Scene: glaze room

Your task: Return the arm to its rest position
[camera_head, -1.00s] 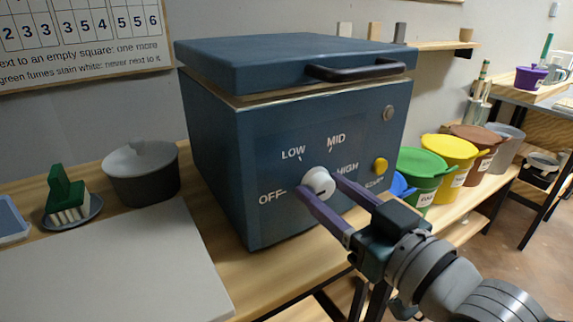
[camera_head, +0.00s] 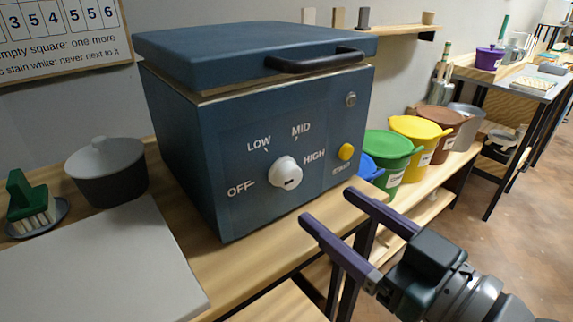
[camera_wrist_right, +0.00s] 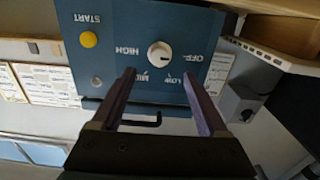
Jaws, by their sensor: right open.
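My right gripper (camera_head: 325,212) is open and empty in the head view. Its two purple fingers are apart, in front of and below the blue kiln (camera_head: 235,110), clear of its front. The white knob (camera_head: 286,172) sits on the kiln front among the OFF, LOW, MID and HIGH marks. In the right wrist view the open fingers (camera_wrist_right: 160,85) reach towards the kiln front (camera_wrist_right: 135,65), which shows upside down, with the knob (camera_wrist_right: 160,54) between and beyond them. My left gripper is in neither view.
The kiln stands on a wooden bench (camera_head: 265,250) with its lid down. A grey pot (camera_head: 105,172), a green brush (camera_head: 28,200) and a pale board (camera_head: 95,265) are at the left. Green (camera_head: 385,165) and yellow (camera_head: 418,140) buckets stand on a shelf at the right. Open floor lies at far right.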

